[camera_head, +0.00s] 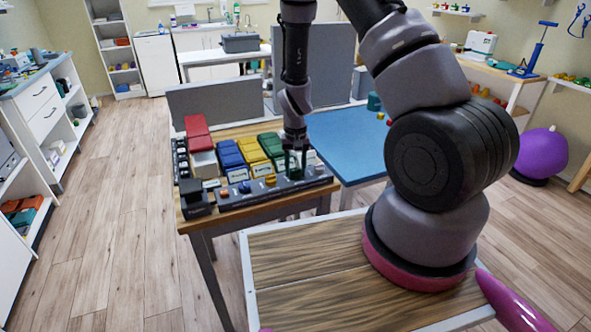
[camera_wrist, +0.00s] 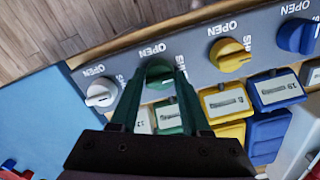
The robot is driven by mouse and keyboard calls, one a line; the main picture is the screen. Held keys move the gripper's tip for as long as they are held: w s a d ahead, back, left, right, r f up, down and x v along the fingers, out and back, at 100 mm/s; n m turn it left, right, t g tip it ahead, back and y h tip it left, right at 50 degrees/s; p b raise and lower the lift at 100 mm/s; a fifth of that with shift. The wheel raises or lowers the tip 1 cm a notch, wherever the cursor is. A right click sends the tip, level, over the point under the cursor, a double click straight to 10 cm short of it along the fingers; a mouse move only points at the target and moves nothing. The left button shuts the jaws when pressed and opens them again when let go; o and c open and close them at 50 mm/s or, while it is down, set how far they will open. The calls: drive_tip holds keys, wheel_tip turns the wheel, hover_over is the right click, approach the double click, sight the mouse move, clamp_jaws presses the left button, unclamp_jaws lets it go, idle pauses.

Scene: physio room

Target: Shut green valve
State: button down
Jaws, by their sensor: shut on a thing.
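The green valve (camera_wrist: 158,74) is a round knob on a grey panel (camera_wrist: 195,68), between a white knob (camera_wrist: 101,94) and a yellow knob (camera_wrist: 229,55) in the wrist view. OPEN and SHUT markings are printed beside the knobs. My gripper (camera_wrist: 157,68) has one green-tinted finger on each side of the green valve and is shut on it. I cannot tell exactly which marking its handle points to. In the head view my gripper (camera_head: 296,163) reaches down to the panel's right part and hides most of the green valve.
A blue knob (camera_wrist: 297,36) stands beyond the yellow one. Behind the panel lie blue (camera_head: 228,154), yellow (camera_head: 252,151) and green (camera_head: 271,144) padded blocks, with a raised red one (camera_head: 197,130) at left. A blue-topped table (camera_head: 350,145) stands at right. Open floor (camera_head: 130,190) lies at left.

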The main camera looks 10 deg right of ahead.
drive_tip(key=shift+c, duration=1.9)
unclamp_jaws()
wheel_tip(320, 180, up, 11)
drive_tip(key=shift+f, duration=0.1)
wheel_tip(320, 180, up, 12)
drive_tip(key=t+y, duration=0.1)
drive_tip(key=t, duration=0.1)
hover_over(296, 170)
drive_tip(key=s+d+r+m+t+y, duration=0.1)
drive_tip(key=s+r, duration=0.2)
drive_tip(key=r, duration=0.2)
drive_tip(key=s+d+r, duration=0.2)
drive_tip(key=r, duration=0.3)
drive_tip(key=s+d+r+t, duration=0.2)
drive_tip(key=s+r+t, duration=0.2)
drive_tip(key=s+r, duration=0.9)
drive_tip(key=shift+s+d, duration=0.35)
drive_tip(key=shift+s, duration=0.75)
